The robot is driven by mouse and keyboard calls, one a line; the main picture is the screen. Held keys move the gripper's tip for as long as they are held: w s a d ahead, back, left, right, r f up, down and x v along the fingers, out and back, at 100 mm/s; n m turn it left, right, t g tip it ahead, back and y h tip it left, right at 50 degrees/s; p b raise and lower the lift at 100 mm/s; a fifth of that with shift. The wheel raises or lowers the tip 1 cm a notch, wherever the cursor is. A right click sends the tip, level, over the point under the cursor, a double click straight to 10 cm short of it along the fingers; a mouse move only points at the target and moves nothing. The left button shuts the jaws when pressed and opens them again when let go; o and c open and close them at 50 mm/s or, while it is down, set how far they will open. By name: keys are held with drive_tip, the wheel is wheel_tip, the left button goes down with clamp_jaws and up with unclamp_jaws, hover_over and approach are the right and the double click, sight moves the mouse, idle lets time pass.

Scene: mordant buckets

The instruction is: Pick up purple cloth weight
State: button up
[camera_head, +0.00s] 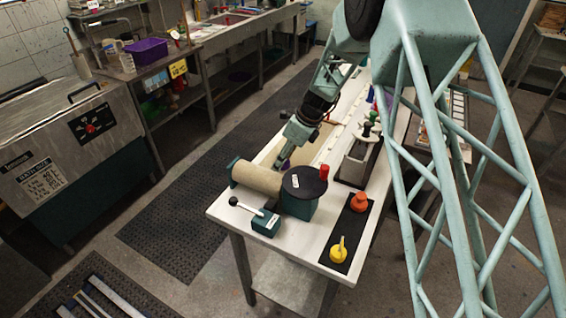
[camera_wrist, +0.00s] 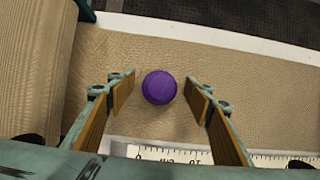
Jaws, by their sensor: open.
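The purple cloth weight (camera_wrist: 159,87) is a round, purple piece seen from above in the wrist view, lying on beige cloth (camera_wrist: 140,55). My gripper (camera_wrist: 160,82) is open, with one finger on each side of it. Gaps show between the weight and both fingers, and nothing is held. In the head view my gripper (camera_head: 286,154) points down over the white table behind the cloth roll, with a small bit of purple under it. The fingers are mostly hidden there.
A white ruler (camera_wrist: 200,156) lies along the cloth's near edge. The beige roll (camera_head: 258,177) stands close to my gripper, at the left in the wrist view. A black disc with a red piece (camera_head: 304,181) and orange (camera_head: 359,202) and yellow (camera_head: 340,250) pieces occupy the table's front.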

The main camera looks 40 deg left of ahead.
drive_tip(key=shift+c, duration=0.7)
drive_tip(key=c, duration=1)
drive_tip(key=shift+r, duration=0.15)
drive_tip(key=shift+r+p, duration=0.4)
drive_tip(key=shift+r, duration=4.45)
